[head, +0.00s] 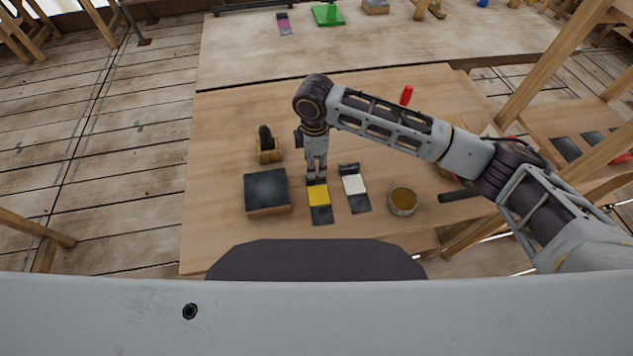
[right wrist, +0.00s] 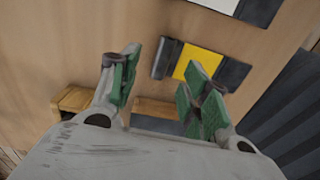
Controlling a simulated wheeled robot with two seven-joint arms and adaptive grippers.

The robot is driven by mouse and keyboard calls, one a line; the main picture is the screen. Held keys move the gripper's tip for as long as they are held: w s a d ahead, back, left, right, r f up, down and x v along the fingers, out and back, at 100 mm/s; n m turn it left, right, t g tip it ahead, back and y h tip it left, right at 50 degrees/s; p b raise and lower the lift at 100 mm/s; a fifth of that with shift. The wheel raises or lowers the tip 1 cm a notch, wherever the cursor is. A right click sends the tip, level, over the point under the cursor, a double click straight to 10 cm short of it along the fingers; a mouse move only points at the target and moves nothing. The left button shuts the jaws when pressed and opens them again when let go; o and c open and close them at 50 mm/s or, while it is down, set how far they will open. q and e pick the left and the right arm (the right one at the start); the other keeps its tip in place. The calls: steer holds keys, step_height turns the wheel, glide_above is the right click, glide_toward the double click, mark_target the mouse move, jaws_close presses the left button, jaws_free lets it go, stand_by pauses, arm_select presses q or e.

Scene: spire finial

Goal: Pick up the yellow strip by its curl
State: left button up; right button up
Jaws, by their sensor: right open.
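The yellow strip (head: 319,196) lies on the wooden table, with a yellow middle and dark ends. In the right wrist view, the strip (right wrist: 197,61) has its dark curl (right wrist: 164,58) at its left end. My right gripper (head: 316,176) points down over the curl end in the head view and partly hides it. In the right wrist view, my right gripper (right wrist: 163,88) is open, with green-padded fingers apart and nothing between them. The curl appears just beyond the fingertips; I cannot tell the exact height above it. My left gripper is out of view.
A white strip (head: 355,185) with dark ends lies just right of the yellow one. A dark-topped block (head: 266,190) stands to the left, and a wooden holder (head: 269,153) behind it. A round tin (head: 403,202) stands right. The table's left side is clear.

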mark_target(317, 189)
steer(key=shift+s+d+f, duration=0.1)
steer(key=shift+s+f, duration=0.05)
steer(key=shift+f, duration=2.3)
jaws_close()
